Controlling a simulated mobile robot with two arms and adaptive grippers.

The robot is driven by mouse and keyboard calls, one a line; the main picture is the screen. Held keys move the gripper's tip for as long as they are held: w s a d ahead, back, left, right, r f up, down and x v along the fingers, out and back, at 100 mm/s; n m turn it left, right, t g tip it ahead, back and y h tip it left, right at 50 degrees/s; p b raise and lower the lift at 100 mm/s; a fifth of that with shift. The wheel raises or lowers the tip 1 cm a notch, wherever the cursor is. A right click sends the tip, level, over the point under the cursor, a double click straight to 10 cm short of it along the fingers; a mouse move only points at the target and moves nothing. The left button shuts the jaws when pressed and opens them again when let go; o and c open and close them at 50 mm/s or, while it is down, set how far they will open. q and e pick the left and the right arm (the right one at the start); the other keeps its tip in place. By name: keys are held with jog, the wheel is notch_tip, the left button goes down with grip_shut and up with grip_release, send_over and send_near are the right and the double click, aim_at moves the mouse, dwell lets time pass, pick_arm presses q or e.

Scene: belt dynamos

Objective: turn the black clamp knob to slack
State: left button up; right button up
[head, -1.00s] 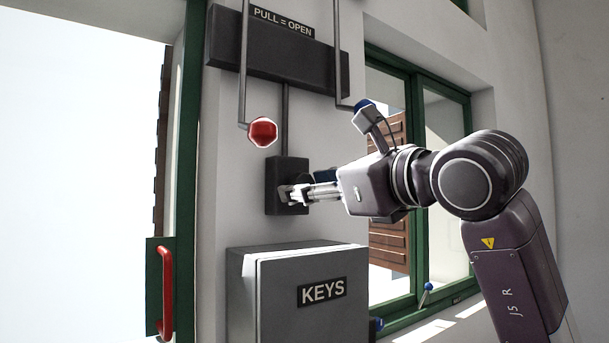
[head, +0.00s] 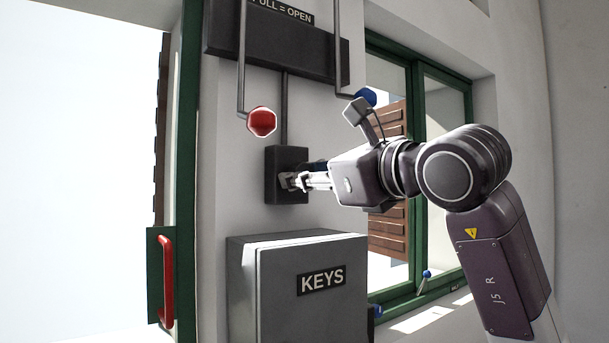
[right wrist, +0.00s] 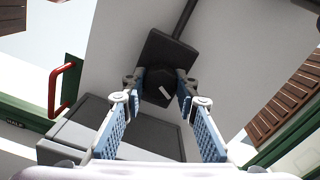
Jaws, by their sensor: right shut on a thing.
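The black clamp knob (right wrist: 160,88) shows in the right wrist view, a dark many-sided knob with a white mark on its face, on the front of a dark box (right wrist: 176,50). The same box (head: 273,178) is on the white wall in the head view, where my gripper mostly hides the knob. My right gripper (head: 292,182) is at the box, its fingers level and pointing left. In the right wrist view the fingers (right wrist: 160,85) sit on either side of the knob, shut on it. My left gripper is not in view.
A grey KEYS cabinet (head: 312,295) is just below the gripper. A red knob (head: 262,122) and a blue knob (head: 366,97) hang on rods above. A red handle (head: 166,282) is at lower left. A green-framed window (head: 415,180) is behind the arm.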

jog(key=n+b, duration=0.1)
jog(key=n, duration=1.6)
jog(key=shift+n, duration=0.3)
jog(key=n, duration=0.3)
jog(key=shift+f+n+p, duration=0.1)
jog(key=shift+n+p, duration=0.25)
jog(key=shift+n, duration=1.25)
jog(key=shift+a+f, duration=0.1)
jog(key=o, duration=1.2)
jog(key=shift+r, duration=0.2)
